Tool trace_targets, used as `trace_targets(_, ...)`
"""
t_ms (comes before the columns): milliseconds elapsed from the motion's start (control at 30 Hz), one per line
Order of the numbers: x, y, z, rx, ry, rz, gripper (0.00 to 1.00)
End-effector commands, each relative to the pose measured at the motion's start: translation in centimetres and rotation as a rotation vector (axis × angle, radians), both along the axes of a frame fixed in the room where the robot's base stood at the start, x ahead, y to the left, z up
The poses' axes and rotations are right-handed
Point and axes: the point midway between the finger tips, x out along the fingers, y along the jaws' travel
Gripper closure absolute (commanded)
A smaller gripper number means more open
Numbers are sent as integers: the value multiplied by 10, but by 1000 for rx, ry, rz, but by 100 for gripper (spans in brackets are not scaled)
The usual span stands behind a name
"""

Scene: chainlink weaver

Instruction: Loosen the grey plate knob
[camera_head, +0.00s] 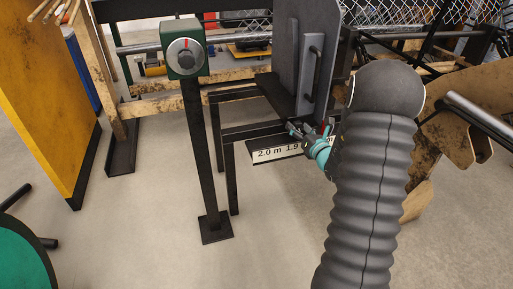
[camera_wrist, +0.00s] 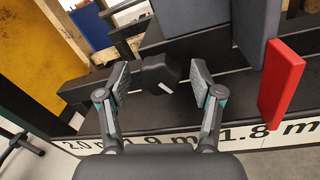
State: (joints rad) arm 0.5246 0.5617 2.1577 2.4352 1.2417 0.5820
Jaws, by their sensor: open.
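A dark knob (camera_wrist: 158,74) with a short white mark sits between the two fingers of my gripper (camera_wrist: 160,77) in the wrist view. The fingers are open, one on each side of it; I cannot tell whether either touches it. A blue-grey plate (camera_wrist: 195,14) stands just beyond the knob. In the head view a tall grey plate (camera_head: 313,40) with a dark bar handle rises above my gripper (camera_head: 307,130). The knob is too small or hidden to make out there.
A red block (camera_wrist: 282,78) stands right of my gripper. A scale strip (camera_wrist: 180,141) runs below the fingers.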

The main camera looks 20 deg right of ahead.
Motion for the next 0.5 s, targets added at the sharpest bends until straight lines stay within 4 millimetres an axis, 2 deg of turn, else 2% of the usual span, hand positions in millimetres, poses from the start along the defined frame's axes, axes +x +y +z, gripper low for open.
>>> trace_targets(33, -11, -4, 0, -5, 0, -5, 34)
trace_targets(500, -91, -14, 0, -10, 0, -6, 34)
